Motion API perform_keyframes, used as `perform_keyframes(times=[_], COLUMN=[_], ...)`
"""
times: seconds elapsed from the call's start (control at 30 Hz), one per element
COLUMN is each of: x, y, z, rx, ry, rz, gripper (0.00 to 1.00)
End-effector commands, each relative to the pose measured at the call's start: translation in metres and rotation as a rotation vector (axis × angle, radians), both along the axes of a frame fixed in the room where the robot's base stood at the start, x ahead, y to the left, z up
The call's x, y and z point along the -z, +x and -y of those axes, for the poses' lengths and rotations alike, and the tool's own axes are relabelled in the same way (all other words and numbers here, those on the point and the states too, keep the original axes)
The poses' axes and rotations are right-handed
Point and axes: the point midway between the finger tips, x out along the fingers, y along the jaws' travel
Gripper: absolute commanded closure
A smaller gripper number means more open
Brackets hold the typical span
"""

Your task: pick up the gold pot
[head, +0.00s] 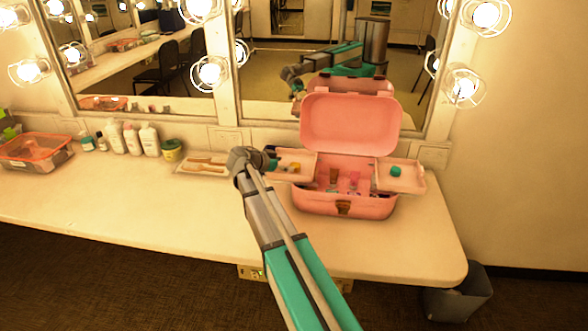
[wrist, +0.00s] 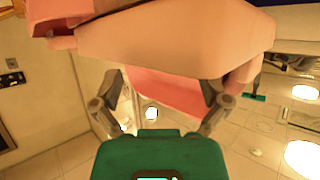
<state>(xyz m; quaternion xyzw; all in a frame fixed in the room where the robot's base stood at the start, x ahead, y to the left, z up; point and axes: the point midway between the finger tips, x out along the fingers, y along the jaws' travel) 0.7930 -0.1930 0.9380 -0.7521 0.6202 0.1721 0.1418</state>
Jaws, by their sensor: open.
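A small gold-yellow pot (head: 295,167) sits in the raised left tray (head: 306,158) of an open pink case (head: 345,207). My gripper (head: 272,161) is at the left end of that tray, just left of the pot and partly hidden by my wrist. In the wrist view my gripper (wrist: 161,92) has its two fingers spread apart, with no object seen held between them. A large pink surface (wrist: 175,40) of the case fills the top of that view. I cannot make out the gold pot there.
A teal pot (head: 396,171) sits in the right tray (head: 412,183). The raised lid (head: 350,125) stands behind, before the mirror. Left are a tray with brushes (head: 203,165), a green-yellow jar (head: 172,150), white bottles (head: 149,139) and an orange-rimmed container (head: 35,150). The front counter is clear.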

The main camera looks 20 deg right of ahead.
Motion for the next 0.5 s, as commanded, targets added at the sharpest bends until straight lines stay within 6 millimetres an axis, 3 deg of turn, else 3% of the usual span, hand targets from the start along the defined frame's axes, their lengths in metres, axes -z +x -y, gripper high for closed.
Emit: perform_keyframes(times=[0.5], x=[0.024], y=[0.008], z=[0.042], rx=[0.001], ry=[0.0], rz=[0.0], gripper=[0.05])
